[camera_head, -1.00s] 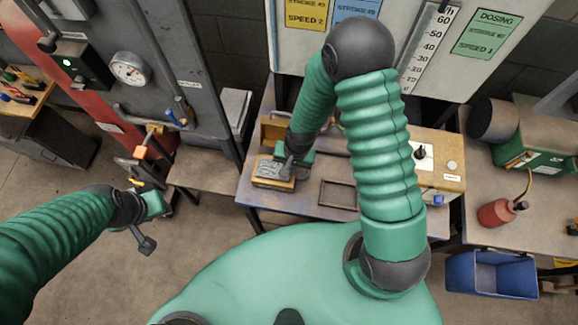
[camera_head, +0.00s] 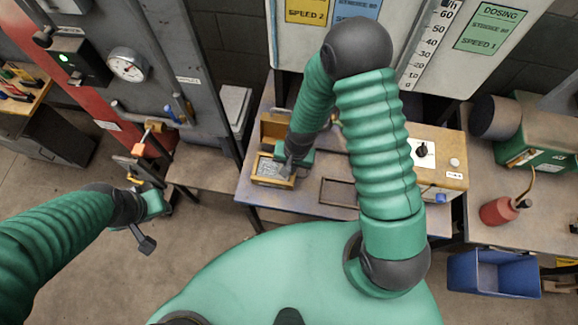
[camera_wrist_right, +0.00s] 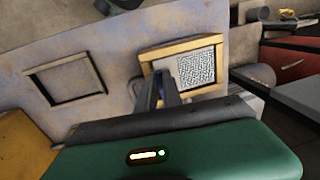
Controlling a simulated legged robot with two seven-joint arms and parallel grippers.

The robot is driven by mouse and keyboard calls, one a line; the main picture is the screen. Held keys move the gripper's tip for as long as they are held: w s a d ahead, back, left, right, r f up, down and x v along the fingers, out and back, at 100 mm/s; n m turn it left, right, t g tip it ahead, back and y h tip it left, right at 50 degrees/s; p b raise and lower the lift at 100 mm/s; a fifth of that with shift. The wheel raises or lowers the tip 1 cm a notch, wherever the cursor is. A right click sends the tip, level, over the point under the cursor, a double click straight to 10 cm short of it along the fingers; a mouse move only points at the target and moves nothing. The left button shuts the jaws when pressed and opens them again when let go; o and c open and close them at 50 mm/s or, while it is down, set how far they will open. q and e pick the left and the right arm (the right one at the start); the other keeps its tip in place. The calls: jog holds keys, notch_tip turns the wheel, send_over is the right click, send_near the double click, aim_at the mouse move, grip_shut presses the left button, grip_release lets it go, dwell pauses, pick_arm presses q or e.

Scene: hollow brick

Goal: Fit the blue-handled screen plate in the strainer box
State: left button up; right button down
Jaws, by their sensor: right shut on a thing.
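The strainer box (camera_head: 285,184) is a small yellow-framed box on the bench; its frame (camera_wrist_right: 153,52) also shows in the right wrist view. The grey patterned screen plate (camera_wrist_right: 197,67) lies within the frame's outline, toward its right side, with a plain grey strip to its left. I cannot tell whether it is fully seated. My right gripper (camera_head: 289,168) is over the box, shut on the plate's blue handle (camera_wrist_right: 159,88), which the fingers mostly hide. My left gripper (camera_head: 144,232) hangs over the floor at the left, away from the bench; its jaw opening is unclear.
A dark empty rectangular frame (camera_head: 339,193) lies on the bench right of the box. A wooden block (camera_head: 273,128) stands behind the box, and a control box (camera_head: 440,160) stands farther right. A blue bin (camera_head: 492,275) is at the lower right.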

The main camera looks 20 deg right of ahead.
jog(key=c, duration=1.4)
grip_release()
notch_tip(320, 180, up, 16)
jog(key=s+d, duration=0.1)
jog(key=shift+d+r, duration=0.25)
jog(key=shift+d, duration=0.15)
jog(key=shift+s, duration=0.1)
jog(key=s+n+b, duration=0.1)
jog(key=n, duration=0.1)
jog(key=s+d+f+n+t+h+b, duration=0.1)
jog(key=s+n, duration=0.1)
jog(key=s+n+b, duration=0.1)
jog(key=n+b, duration=0.1)
jog(key=shift+s+d+f+n+t, duration=0.25)
jog(key=shift+f+n+t, duration=0.05)
jog(key=shift+n+t, duration=0.1)
